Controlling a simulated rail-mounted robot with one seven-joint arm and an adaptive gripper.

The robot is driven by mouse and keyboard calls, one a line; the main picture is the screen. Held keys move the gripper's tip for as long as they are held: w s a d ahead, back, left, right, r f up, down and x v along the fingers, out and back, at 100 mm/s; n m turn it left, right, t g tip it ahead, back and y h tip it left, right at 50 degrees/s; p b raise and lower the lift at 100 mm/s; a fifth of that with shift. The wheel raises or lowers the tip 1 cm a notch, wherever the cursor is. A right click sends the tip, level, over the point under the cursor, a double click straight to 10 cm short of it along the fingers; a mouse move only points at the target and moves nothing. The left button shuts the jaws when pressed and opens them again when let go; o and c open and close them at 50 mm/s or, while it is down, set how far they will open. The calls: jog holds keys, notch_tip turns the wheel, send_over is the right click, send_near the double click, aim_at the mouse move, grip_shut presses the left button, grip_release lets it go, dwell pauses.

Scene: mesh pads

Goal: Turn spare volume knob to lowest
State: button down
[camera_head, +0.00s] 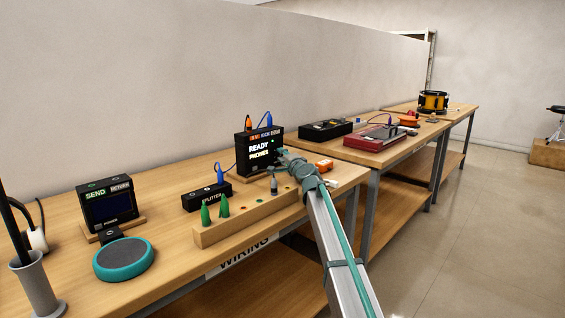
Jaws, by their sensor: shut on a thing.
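A black box (245,158) stands upright on the bench, with a lit screen reading READY PHONES. An orange plug (248,123) and a blue plug (269,119) stand in its top. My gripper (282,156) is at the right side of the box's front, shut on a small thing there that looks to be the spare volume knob. The fingers and wrist hide the knob, so its marking and angle cannot be seen.
A wooden rack (214,236) with green plugs (223,207) and a grey plug (274,186) stands in front. A splitter box (204,198), a SEND/RETURN box (107,203) and a round teal pad (124,260) are left. An orange item (324,165) lies right of my gripper.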

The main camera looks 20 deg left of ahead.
dwell(0.3)
jog(key=c, duration=0.9)
grip_release()
jog(key=shift+c, duration=0.2)
jog(key=shift+s, duration=0.1)
jog(key=v, duration=1.2)
